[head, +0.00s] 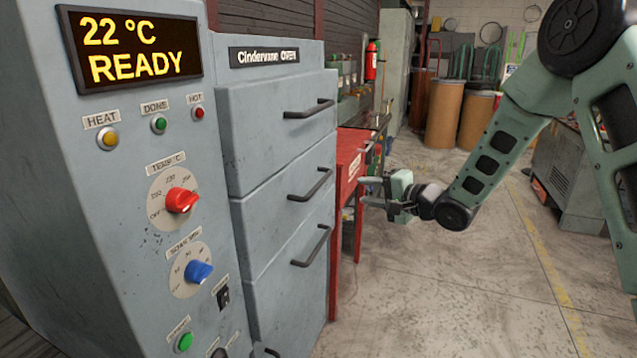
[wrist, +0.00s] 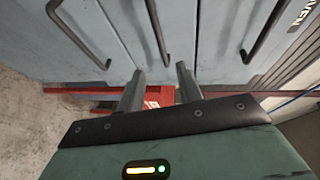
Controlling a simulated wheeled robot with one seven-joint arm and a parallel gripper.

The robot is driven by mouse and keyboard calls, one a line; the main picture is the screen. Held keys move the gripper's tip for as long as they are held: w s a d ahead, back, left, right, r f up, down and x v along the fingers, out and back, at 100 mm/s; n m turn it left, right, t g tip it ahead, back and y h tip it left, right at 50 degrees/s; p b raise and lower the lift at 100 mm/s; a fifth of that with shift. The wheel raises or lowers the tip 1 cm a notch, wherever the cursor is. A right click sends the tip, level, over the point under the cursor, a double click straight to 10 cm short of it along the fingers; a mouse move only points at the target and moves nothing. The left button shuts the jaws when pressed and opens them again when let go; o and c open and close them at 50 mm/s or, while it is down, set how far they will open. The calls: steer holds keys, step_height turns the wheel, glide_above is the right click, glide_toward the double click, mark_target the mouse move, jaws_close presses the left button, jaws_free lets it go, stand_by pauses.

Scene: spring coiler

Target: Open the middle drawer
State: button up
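The middle drawer (head: 275,208) of the grey Cindervane oven is closed, its front level with the drawers above and below. Its dark bar handle (head: 311,186) also shows in the wrist view (wrist: 157,35), a little beyond my fingertips and roughly in line with the gap between them. My gripper (head: 364,191) is open and empty, to the right of that handle and apart from it. Its two fingers also show in the wrist view (wrist: 160,78), spread with clear space between them.
The top drawer handle (head: 308,109) and the lower drawer handle (head: 312,246) sit above and below. A red bench (head: 350,155) stands just behind my gripper. The control panel's display (head: 130,47) reads 22 °C READY. The floor (head: 450,260) to the right is clear.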

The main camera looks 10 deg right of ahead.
mark_target(320, 181)
steer(key=p+x, duration=0.2)
steer(key=x, duration=1.4)
steer(key=shift+w+a, duration=0.1)
steer(key=shift+a, duration=0.05)
jaws_close()
